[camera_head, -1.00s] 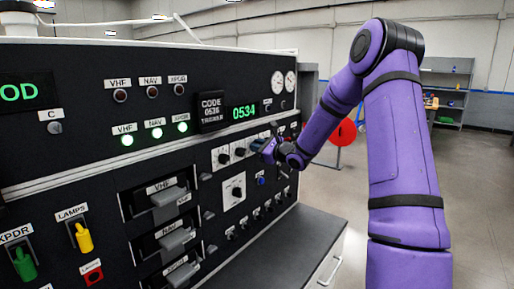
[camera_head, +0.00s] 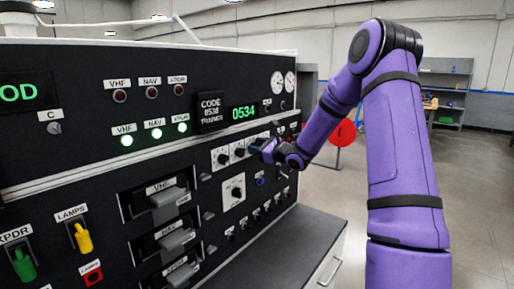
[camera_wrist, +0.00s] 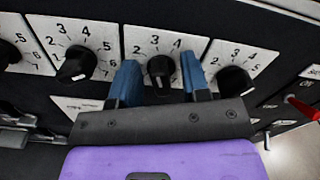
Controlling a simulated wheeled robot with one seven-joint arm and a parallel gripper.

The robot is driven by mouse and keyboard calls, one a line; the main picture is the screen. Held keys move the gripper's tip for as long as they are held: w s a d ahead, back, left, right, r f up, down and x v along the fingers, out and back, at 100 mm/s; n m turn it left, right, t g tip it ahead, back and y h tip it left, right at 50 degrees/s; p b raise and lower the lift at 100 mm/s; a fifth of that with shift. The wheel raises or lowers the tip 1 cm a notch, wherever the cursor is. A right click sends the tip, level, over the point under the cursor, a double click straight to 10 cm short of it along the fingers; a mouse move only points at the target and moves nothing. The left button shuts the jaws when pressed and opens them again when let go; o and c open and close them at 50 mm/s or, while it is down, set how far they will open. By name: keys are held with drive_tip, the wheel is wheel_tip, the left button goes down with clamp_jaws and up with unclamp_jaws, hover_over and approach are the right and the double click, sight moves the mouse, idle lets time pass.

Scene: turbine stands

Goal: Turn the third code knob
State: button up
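A row of black code knobs on white dial plates runs across the panel. In the wrist view, the third knob (camera_wrist: 160,68) is between the two blue fingertips of my gripper (camera_wrist: 156,78), with narrow gaps on both sides. The second knob (camera_wrist: 77,65) is to its left and the fourth knob (camera_wrist: 235,80) to its right. In the head view, my gripper (camera_head: 262,149) is at the panel and hides much of the third knob. The green code display (camera_head: 243,113) reads 0534. The label (camera_head: 210,112) beside it seems to read CODE 0536.
A larger single knob (camera_head: 234,193) is below the row. Lever handles (camera_head: 170,203) stick out lower left. A red-tipped switch (camera_wrist: 303,108) is right of the fourth knob in the wrist view. A grey ledge (camera_head: 290,250) juts out below; open floor is at right.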

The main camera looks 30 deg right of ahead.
drive_tip(key=v, duration=1)
drive_tip(key=shift+s, duration=0.35)
drive_tip(key=shift+r, duration=0.1)
